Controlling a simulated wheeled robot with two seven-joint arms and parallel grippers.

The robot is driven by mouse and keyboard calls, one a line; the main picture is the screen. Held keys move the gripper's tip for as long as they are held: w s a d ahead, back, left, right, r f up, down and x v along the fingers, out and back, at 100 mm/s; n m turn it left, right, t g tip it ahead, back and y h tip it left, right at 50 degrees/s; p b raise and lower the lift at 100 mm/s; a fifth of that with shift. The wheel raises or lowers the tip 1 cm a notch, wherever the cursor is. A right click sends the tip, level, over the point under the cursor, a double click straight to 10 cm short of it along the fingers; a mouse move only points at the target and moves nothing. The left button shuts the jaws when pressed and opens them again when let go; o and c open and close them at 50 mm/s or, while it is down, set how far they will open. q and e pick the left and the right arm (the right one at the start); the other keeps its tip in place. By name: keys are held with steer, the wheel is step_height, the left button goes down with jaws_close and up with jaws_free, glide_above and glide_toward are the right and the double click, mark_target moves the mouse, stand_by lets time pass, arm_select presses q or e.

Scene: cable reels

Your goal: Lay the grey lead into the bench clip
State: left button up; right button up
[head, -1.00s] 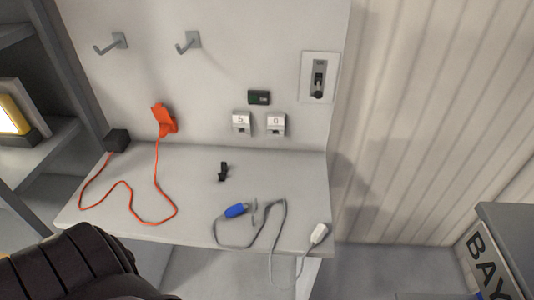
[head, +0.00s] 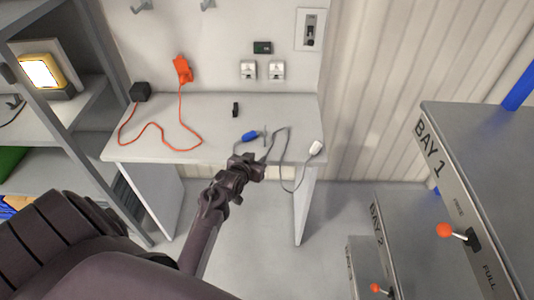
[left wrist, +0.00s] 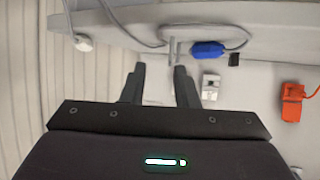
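The grey lead (head: 283,150) lies in loops on the bench, with a blue connector (head: 249,136) at one end and a white plug (head: 315,148) at the other. Part of it hangs over the front edge. A small grey upright piece (head: 265,134) stands beside the blue connector, and a small black piece (head: 236,109) stands farther back; I cannot tell which is the bench clip. My left gripper (head: 250,166) is at the bench's front edge, hiding part of the lead. In the left wrist view its fingers (left wrist: 158,73) are apart and empty. My right gripper is not in view.
Two white wall units (head: 277,70) are above the bench. Grey shelves (head: 85,105) stand left; bay cabinets (head: 470,160) stand right.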

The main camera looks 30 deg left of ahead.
mark_target(265, 153)
arm_select(q)
steer(key=b+x, duration=0.3)
steer(key=x, duration=0.1)
steer(key=shift+f+b, duration=0.4)
steer(key=shift+f, duration=0.05)
steer(key=b+x, duration=0.3)
steer(key=shift+w, duration=0.45)
steer(key=shift+w+a+f+b, duration=0.15)
steer(key=shift+w+f+b, duration=0.05)
steer(key=shift+w+b, duration=0.3)
steer(key=shift+w, duration=0.1)
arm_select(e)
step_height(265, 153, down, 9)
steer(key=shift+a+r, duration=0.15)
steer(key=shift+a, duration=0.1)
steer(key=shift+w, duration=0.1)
arm_select(q)
steer(key=shift+w+f, duration=0.1)
steer(key=shift+w, duration=0.05)
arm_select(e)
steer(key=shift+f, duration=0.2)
arm_select(q)
jaws_close()
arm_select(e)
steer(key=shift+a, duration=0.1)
